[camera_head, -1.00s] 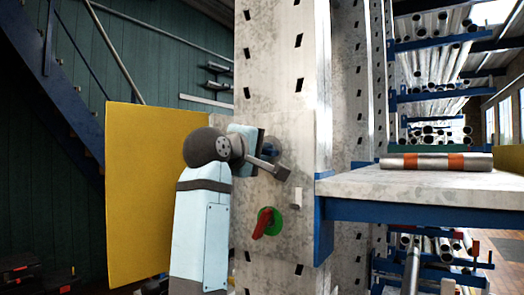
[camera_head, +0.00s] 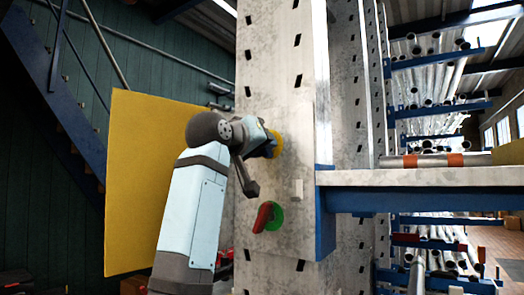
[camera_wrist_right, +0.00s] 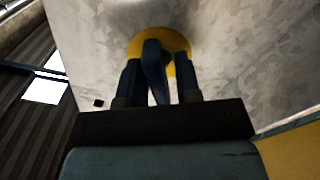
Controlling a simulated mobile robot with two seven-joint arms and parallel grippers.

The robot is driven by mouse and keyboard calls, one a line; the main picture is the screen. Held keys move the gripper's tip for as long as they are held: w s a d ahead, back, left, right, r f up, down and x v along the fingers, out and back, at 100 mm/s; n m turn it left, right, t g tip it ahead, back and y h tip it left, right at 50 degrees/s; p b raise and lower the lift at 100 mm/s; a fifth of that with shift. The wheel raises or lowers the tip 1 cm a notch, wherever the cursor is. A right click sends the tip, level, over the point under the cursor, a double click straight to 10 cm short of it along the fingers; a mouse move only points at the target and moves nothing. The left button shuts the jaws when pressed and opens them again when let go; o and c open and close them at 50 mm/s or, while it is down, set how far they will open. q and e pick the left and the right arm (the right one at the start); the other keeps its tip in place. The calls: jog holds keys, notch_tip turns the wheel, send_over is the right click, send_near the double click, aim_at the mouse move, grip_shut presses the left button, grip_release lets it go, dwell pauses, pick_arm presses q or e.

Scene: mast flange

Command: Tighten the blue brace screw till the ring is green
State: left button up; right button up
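The blue brace screw (camera_wrist_right: 153,70) has a wing-like handle that stands out from the grey upright (camera_head: 285,100). Its ring (camera_wrist_right: 138,46) is yellow and also shows in the head view (camera_head: 275,144), just past the gripper. My right gripper (camera_wrist_right: 158,75) is at the screw, with one finger on each side of the handle. A gap shows between the handle and the right-hand finger in the wrist view, so the fingers look open. The gripper hides most of the screw in the head view. My left gripper is not in view.
Below the blue screw is a red handle (camera_head: 263,216) with a green ring (camera_head: 278,217). A small pale block (camera_head: 297,188) sits on the upright. A yellow panel (camera_head: 140,180) stands at left.

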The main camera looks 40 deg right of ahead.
jog(key=shift+o, duration=0.6)
jog(key=shift+a, duration=0.1)
jog(key=shift+s+a, duration=0.15)
jog(key=shift+a, duration=0.1)
jog(key=b+v, duration=0.2)
jog(key=v, duration=0.2)
jog(key=shift+s+a+r, duration=0.1)
